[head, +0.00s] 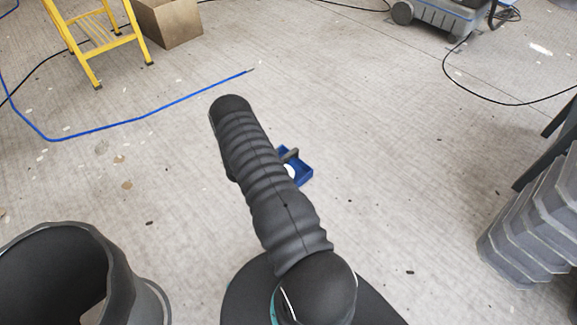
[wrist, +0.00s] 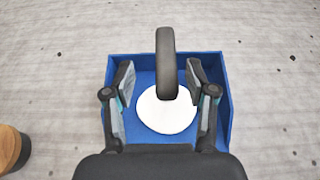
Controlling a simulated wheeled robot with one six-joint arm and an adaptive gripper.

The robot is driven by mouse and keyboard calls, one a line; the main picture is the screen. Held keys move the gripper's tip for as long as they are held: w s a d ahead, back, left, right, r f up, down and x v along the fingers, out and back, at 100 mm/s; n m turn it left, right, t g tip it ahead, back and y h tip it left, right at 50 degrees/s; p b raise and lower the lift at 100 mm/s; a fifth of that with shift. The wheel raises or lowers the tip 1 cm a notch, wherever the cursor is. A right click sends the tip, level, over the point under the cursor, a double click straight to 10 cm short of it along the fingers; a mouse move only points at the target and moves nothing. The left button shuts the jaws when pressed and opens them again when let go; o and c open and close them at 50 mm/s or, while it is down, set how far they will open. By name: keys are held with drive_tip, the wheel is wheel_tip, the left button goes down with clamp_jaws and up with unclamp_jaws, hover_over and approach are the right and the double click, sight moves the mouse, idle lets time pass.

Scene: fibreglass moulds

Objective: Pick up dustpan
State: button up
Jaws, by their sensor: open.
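The dustpan (wrist: 115,66) is a blue, low-walled pan on the floor with a dark grey upright handle (wrist: 166,62). A white round patch or disc (wrist: 166,118) shows inside it. In the head view the dustpan (head: 305,176) is mostly hidden behind my arm. My gripper (wrist: 160,78) is open above the dustpan in the wrist view, with one finger on each side of the handle. The fingers appear apart from the handle. I cannot tell how far down they reach along it. The fingers do not show in the head view.
A yellow step ladder (head: 97,38) and a cardboard box (head: 172,22) stand at the back left. A blue hose (head: 150,115) lies on the floor. Stacked grey bins (head: 535,215) are at right, a dark round container (head: 125,270) at lower left. Floor around the dustpan is mostly clear.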

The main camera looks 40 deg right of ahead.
sight(285, 156)
drive_tip(key=x, duration=0.5)
drive_tip(key=shift+s+f, duration=0.15)
drive_tip(key=shift+s, duration=0.15)
drive_tip(key=shift+a, duration=0.1)
clamp_jaws()
